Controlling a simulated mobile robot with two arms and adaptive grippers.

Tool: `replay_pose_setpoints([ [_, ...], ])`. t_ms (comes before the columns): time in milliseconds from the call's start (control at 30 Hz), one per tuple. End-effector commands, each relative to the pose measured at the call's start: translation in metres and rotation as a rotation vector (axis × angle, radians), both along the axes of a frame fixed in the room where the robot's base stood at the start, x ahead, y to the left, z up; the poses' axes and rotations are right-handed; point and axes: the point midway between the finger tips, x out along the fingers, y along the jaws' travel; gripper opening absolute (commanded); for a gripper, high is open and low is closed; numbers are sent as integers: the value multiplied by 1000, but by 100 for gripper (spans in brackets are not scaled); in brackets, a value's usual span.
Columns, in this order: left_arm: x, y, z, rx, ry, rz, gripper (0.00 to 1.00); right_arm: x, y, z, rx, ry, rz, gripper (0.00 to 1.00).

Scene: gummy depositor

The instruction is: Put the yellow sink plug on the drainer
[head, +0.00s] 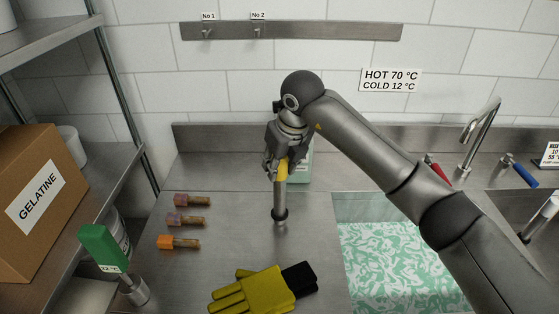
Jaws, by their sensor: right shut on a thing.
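The yellow sink plug (279,197) is a grey metal tube with a yellow part near its top and a dark, wider lower end. My right gripper (279,166) is shut on its upper part and holds it upright. Its lower end is at or just above the bare steel drainer (315,225), left of the sink; I cannot tell whether they touch. My left gripper is not in view.
Yellow gloves (245,294) with black cuffs lie at the front. Three small wooden-handled items (190,221) lie at left. A pale green container (299,168) stands behind my gripper. A sink (395,265) holds green-and-white swirled liquid. A gelatine box (35,200) sits on shelving.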

Motion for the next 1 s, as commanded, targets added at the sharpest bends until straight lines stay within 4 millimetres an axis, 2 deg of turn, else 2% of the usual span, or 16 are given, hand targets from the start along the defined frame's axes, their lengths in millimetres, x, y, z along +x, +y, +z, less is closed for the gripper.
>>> replay_pose_setpoints([
  [200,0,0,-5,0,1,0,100,0,0,-4,1,-2,0,0],
  [233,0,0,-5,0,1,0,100,0,0,-4,1,-1,-1,34],
  [400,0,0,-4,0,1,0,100,0,0,-3,0,0,-1,55],
  [767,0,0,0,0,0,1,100,0,0,1,1,1,-1,55],
  [800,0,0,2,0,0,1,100,0,0,3,1,1,-1,55],
  [867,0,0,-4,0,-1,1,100,-2,-1,8,2,-3,0,55],
  [1000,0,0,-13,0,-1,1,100,-10,-6,33,1,-6,0,55],
])
